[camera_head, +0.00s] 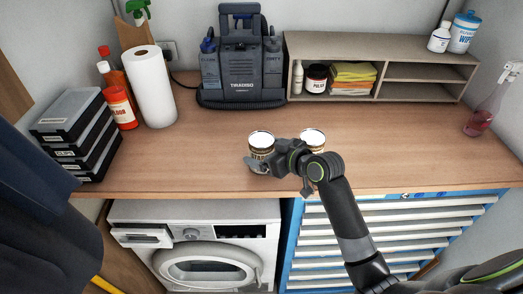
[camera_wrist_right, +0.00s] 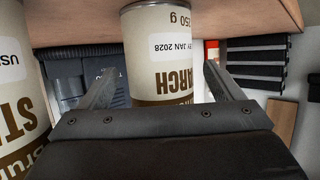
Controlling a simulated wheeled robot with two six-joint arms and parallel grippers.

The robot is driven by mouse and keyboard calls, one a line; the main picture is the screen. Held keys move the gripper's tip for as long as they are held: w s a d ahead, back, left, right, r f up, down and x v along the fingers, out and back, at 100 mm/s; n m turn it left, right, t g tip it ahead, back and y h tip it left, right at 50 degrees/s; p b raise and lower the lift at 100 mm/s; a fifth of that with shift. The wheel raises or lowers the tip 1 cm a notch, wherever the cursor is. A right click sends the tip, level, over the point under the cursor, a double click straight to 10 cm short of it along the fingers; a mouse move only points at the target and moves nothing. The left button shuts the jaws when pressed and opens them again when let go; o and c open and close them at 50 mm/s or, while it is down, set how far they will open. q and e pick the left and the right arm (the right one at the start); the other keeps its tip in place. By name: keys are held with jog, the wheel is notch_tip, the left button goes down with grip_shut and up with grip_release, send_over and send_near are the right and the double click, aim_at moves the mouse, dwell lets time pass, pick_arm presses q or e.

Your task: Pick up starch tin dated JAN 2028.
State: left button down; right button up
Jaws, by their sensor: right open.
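Two starch tins with pale lids stand side by side near the front of the counter. The left tin (camera_head: 261,141) has its lower part covered by my right gripper (camera_head: 257,162). In the right wrist view, which is upside down, the tin marked JAN 2028 (camera_wrist_right: 160,50) is in the middle. My right gripper's fingers (camera_wrist_right: 160,72) are open on both sides of it, with no clear grip. The other tin (camera_wrist_right: 18,100) is at the left edge there, its date cut off; it is the right tin (camera_head: 312,137) in the head view. My left gripper is not in view.
The counter (camera_head: 400,150) is clear around the tins. Behind are a grey cleaning machine (camera_head: 240,60) and a shelf (camera_head: 420,72). Paper towels (camera_head: 152,88), red bottles (camera_head: 120,105) and stacked dark cases (camera_head: 75,130) stand left; a pink spray bottle (camera_head: 482,115) stands right.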

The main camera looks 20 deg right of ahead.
jog(key=shift+x, duration=1)
jog(key=shift+s, duration=0.1)
jog(key=shift+r, duration=0.1)
jog(key=c, duration=1.3)
